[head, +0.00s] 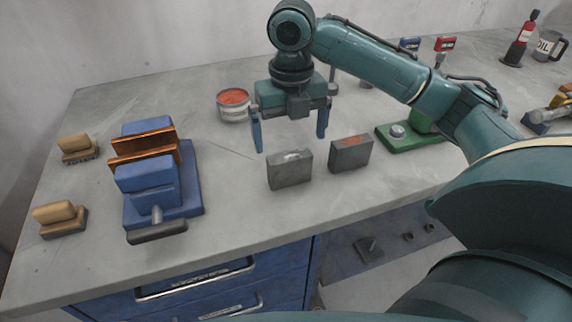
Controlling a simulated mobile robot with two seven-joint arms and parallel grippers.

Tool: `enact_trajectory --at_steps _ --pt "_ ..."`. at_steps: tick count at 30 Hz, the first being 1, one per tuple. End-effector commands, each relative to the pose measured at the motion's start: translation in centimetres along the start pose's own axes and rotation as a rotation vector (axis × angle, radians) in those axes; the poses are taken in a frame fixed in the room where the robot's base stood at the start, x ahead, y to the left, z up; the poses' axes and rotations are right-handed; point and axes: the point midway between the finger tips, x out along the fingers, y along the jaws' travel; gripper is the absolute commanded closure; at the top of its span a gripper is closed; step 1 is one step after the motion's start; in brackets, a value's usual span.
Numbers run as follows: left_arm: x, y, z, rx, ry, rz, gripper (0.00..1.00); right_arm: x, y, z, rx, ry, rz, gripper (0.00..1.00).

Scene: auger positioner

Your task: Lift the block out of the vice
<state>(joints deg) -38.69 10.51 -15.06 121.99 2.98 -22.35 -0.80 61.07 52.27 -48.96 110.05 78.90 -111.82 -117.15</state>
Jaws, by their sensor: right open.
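The blue vice (187,190) stands on the left of the bench, with copper-coloured plates on its jaws. I see no block standing up between the jaws; the bottom of the gap is hidden. A grey block with a pale mark on top (290,171) sits upright on the bench, right of the vice. A second grey block with an orange-red mark on top (350,154) stands just right of it. My right gripper (290,143) is open and empty, its fingers pointing down, above or just behind the pale-marked block. My left gripper is not in view.
Two wooden brushes (60,217) lie left of the vice. An open tin with red contents (233,105) stands behind my right gripper. A green-based fixture (400,138) is to the right.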

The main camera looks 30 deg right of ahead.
Motion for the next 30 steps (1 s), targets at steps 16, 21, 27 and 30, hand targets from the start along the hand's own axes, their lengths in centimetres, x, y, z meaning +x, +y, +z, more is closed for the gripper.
enact_trajectory --at_steps 16,21,27,30 --pt "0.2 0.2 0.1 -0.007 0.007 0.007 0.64 7.0 0.1 0.0 0.001 0.002 0.0 0.0" --pt "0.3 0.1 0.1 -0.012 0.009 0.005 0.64 9.2 0.1 0.0 0.0 0.0 0.0 0.0" --pt "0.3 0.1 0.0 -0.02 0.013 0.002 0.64 9.7 0.1 0.0 0.0 -0.003 0.0 0.0" --pt "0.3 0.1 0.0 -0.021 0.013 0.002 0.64 9.6 0.1 0.0 0.0 -0.002 0.0 0.0"
